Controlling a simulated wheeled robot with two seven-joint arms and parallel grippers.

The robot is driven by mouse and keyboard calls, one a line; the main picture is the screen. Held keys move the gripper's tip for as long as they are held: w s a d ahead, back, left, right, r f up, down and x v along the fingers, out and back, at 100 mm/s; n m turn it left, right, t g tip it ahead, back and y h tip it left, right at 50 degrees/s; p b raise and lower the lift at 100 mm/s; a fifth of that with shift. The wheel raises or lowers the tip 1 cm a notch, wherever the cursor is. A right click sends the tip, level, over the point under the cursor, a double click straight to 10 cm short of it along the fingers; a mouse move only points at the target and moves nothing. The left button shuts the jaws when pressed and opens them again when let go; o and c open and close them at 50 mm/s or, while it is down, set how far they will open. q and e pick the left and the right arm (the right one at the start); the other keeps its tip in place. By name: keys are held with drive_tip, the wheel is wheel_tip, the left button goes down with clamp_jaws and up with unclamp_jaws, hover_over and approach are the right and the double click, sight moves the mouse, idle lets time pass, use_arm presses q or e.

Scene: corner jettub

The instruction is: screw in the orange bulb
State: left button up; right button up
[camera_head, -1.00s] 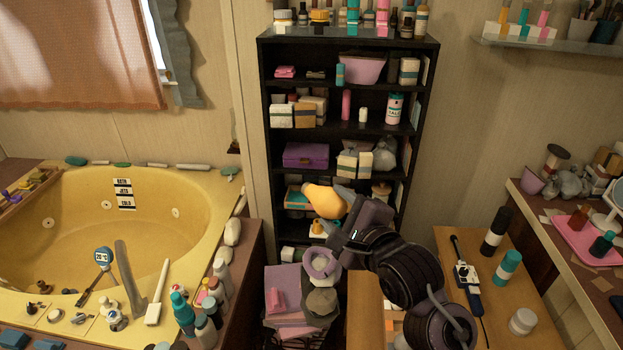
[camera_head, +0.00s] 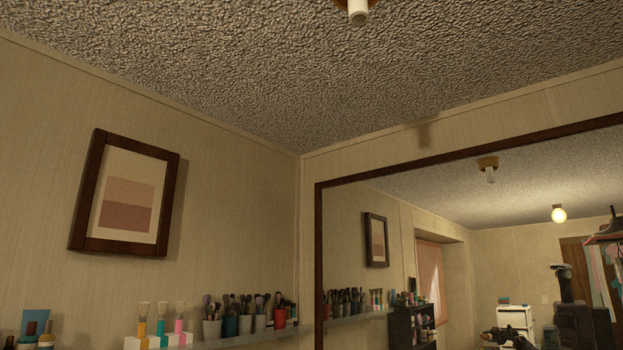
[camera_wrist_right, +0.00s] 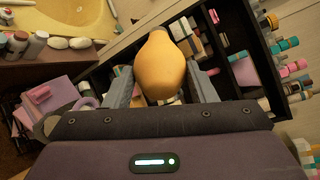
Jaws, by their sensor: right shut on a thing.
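In the head view, a white lamp socket (camera_head: 358,14) on a wooden mount hangs from the ceiling at the top edge, with no bulb in the part that shows. My left gripper is in neither view.
A large mirror (camera_head: 400,215) reflects an empty ceiling socket, a lit bulb and my own body. A framed picture (camera_head: 127,195) hangs on the wall. A shelf (camera_head: 245,338) holds several brush cups. In the wrist view, a dark shelf unit (camera_wrist_right: 232,60) stands behind the bulb.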

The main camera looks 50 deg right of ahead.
drive_tip(key=shift+s, duration=0.1)
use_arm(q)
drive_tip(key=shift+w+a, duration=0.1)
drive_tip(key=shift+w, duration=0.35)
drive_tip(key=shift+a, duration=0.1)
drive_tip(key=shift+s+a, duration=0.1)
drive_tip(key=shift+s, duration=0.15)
